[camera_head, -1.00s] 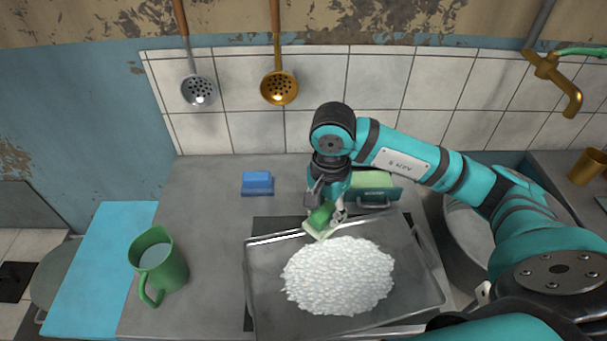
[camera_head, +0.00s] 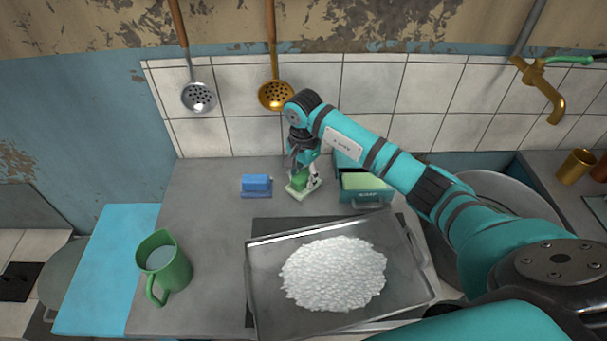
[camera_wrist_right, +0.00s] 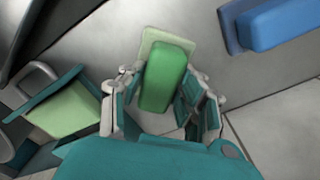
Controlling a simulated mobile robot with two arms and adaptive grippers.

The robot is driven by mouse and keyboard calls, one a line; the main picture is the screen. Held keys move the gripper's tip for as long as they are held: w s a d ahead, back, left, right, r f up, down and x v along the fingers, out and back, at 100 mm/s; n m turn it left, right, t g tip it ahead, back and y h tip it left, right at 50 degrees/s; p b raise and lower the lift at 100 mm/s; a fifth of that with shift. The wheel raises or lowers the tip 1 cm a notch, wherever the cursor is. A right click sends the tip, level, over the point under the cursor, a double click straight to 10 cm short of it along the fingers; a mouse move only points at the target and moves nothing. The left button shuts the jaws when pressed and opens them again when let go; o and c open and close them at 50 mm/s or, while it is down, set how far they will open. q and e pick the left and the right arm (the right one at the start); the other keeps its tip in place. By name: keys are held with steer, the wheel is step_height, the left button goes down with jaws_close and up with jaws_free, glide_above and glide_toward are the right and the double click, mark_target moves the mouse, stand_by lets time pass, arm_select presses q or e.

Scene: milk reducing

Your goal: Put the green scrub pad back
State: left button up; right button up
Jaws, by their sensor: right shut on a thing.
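The green scrub pad (camera_head: 298,184) has a green grip on a pale green base. My right gripper (camera_head: 304,182) is shut on it, at the back of the counter behind the metal tray. In the right wrist view the pad (camera_wrist_right: 165,77) sits between the fingers of my right gripper (camera_wrist_right: 165,95). I cannot tell whether its base touches the counter. A blue scrub pad (camera_head: 256,184) lies to its left, and also shows in the wrist view (camera_wrist_right: 285,22). My left gripper is not in view.
A metal tray (camera_head: 255,290) with a white heap (camera_head: 334,273) stands in front. A teal box (camera_head: 372,195) with a pale green block is right of the pad. A green jug (camera_head: 172,270) stands at left. Ladles (camera_head: 199,97) hang on the wall.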

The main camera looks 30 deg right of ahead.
steer(key=shift+f, duration=0.2)
steer(key=shift+f+b, duration=0.25)
steer(key=shift+b, duration=0.05)
steer(key=o, duration=1.1)
steer(key=shift+r, duration=0.1)
